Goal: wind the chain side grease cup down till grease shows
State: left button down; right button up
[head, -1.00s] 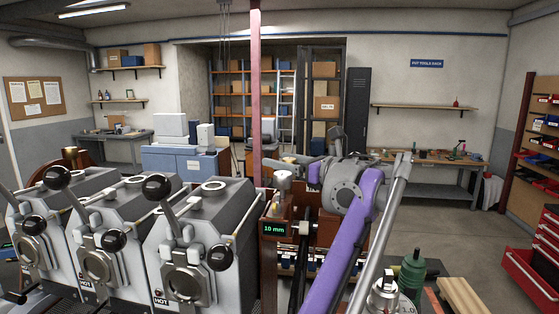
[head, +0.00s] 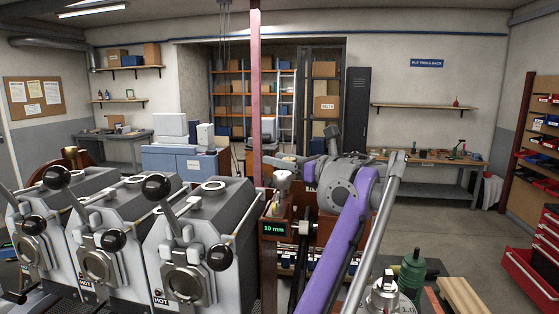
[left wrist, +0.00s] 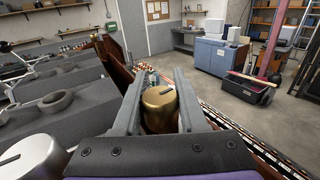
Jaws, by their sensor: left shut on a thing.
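A brass grease cup cap (left wrist: 158,103) with a dark line on its top sits between the two grey fingers of my left gripper (left wrist: 160,96) in the left wrist view. The gripper is shut on this cap from both sides. In the head view the left gripper (head: 296,160) reaches in from the right above the machine, and I cannot make out the brass cap there. A silver cap (left wrist: 30,158), also marked with a dark line, stands at the lower left of the wrist view. No grease can be made out. My right gripper is not in view.
A small display (head: 275,229) reads 10 mm beside the machine. Grey roasters (head: 205,235) with black-knobbed levers fill the left front. A red post (head: 255,100) rises behind the gripper. Open floor lies beyond.

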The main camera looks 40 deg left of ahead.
pick_arm(q)
jog(key=shift+w+d+m+t+h+b, duration=0.1)
jog(key=shift+w+m+t+h+b, duration=0.1)
jog(key=shift+m+t, duration=0.75)
jog(key=shift+w+m+t+h+b, duration=0.15)
jog(key=shift+m+t, duration=0.4)
jog(key=shift+t, duration=0.8)
jog(key=shift+c, duration=2.2)
grip_release()
jog(key=shift+d, duration=0.1)
jog(key=v, duration=1)
jog(key=shift+s+d+b, duration=0.15)
jog(key=shift+d+b, duration=0.1)
jog(key=shift+b, duration=0.15)
jog(key=shift+r, duration=0.1)
